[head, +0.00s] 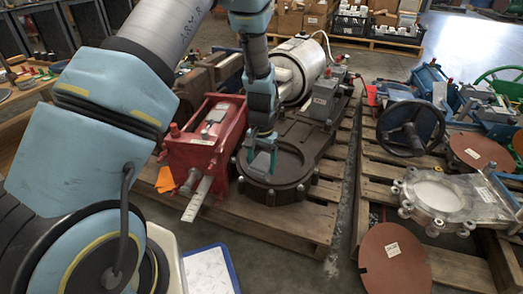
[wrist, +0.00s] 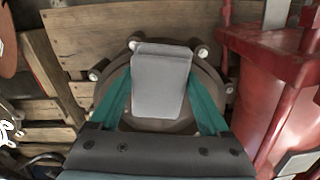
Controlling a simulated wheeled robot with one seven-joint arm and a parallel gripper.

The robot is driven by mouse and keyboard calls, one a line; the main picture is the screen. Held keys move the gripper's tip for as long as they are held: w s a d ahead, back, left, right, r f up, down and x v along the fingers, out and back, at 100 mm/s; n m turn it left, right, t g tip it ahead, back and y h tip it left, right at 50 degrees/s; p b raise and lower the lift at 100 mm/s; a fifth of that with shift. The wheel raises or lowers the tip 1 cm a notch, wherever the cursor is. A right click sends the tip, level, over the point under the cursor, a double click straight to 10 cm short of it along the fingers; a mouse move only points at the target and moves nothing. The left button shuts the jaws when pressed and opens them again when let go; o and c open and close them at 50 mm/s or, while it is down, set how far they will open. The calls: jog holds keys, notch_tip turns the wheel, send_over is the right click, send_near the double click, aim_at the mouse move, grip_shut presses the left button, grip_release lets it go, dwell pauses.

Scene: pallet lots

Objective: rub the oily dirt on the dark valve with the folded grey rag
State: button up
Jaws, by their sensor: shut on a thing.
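The dark valve (head: 300,143) lies on a wooden pallet, its round bolted flange facing up. In the wrist view the flange (wrist: 207,69) shows behind my gripper. My gripper (head: 262,160) points down over the round opening of the valve. In the wrist view its teal fingers (wrist: 160,88) are shut on the folded grey rag (wrist: 160,84), one on each side. The rag covers the middle of the flange in that view. I cannot tell whether the rag touches the valve. I cannot make out the oily dirt; the rag and fingers hide part of the surface.
A red valve (head: 197,145) stands close left of the dark valve and fills the right of the wrist view (wrist: 270,80). A white cylinder (head: 302,65) is behind. A black handwheel (head: 410,128) and a silver valve (head: 437,195) are on the right pallet (head: 450,268).

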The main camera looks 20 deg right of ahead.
aim_at(262, 163)
jog(key=shift+r+p, duration=1.15)
jog(key=shift+r, duration=0.45)
jog(key=shift+s, duration=0.1)
